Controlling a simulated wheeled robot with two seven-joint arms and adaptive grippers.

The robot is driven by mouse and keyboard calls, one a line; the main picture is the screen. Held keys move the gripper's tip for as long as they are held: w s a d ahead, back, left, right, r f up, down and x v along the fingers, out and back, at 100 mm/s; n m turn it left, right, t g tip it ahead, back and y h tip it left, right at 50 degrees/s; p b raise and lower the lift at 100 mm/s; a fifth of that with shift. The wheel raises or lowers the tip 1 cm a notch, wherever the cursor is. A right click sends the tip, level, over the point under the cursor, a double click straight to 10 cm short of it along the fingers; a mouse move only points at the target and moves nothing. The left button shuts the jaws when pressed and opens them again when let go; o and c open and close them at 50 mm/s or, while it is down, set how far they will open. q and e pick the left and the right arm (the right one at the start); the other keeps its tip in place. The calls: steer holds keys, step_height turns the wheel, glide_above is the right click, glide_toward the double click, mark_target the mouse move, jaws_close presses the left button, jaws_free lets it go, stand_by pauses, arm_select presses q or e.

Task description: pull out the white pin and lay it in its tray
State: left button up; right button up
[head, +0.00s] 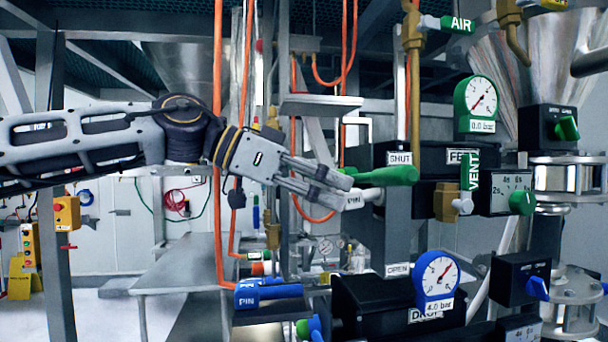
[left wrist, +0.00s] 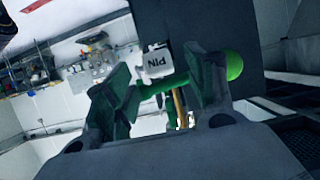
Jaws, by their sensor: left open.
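The white pin (head: 372,194) sits at the dark upright plate, just below the green handle (head: 398,174). Its white PIN tag (head: 354,199) hangs at its left end, and the tag also shows in the left wrist view (left wrist: 157,64). My left gripper (head: 346,190) is open, with its fingertips close to the tag and the green handle. In the left wrist view the tag and part of a green bar appear between the spread fingers (left wrist: 158,85); I cannot tell whether they touch. A grey shelf-like tray (head: 320,104) is above the gripper; I cannot tell whether it is the pin's tray.
A blue part (head: 272,292) with a PIN label is at lower centre. Orange pipes (head: 219,150) stand beside my left forearm. Gauges (head: 436,276), black housings and a green VENT handle (head: 470,172) crowd the right. A grey bench (head: 180,265) is at lower left.

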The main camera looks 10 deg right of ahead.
mark_target(338, 192)
arm_select(q)
steer(key=shift+x, duration=1.75)
steer(key=shift+c, duration=0.2)
steer(key=c, duration=1.1)
steer(key=shift+s+a, duration=0.2)
steer(key=shift+a, duration=4.3)
stand_by(0.5)
